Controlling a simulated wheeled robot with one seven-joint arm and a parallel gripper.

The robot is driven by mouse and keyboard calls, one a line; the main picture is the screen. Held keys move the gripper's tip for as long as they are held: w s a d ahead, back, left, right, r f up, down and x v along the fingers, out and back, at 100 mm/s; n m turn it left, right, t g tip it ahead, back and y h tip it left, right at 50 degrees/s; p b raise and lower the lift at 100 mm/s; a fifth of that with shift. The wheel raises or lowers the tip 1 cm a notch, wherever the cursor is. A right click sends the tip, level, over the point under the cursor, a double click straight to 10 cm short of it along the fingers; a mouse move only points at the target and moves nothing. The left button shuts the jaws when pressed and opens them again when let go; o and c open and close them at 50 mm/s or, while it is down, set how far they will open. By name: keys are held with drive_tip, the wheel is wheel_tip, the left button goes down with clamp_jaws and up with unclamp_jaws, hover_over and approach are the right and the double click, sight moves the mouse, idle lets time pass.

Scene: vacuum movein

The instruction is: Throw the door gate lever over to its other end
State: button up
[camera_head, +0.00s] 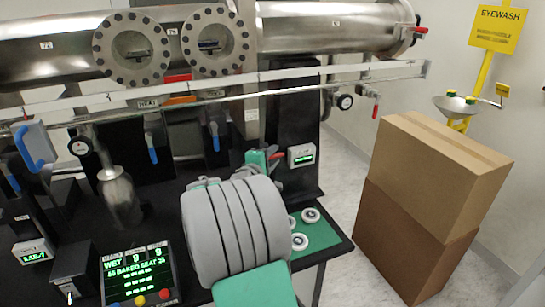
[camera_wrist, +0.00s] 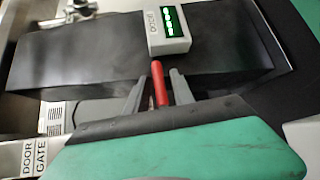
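The red lever handle (camera_wrist: 160,86) stands between the two fingers of my gripper (camera_wrist: 159,80) in the wrist view. The fingers are apart, with a gap showing beside the handle, so they are around it rather than visibly clamped. A DOOR GATE label (camera_wrist: 35,157) is at the lower left of the wrist view. In the head view the red handle (camera_head: 276,157) shows beside my gripper (camera_head: 270,158), partly covered by my arm. The lever's pivot is hidden.
A small box with a green display (camera_wrist: 168,32) sits just beyond the handle; it also shows in the head view (camera_head: 302,155). A dark column (camera_head: 292,120) stands behind. Steel piping (camera_head: 330,28) runs above. Stacked cardboard boxes (camera_head: 425,200) stand at right.

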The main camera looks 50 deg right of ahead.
clamp_jaws()
idle(1.2)
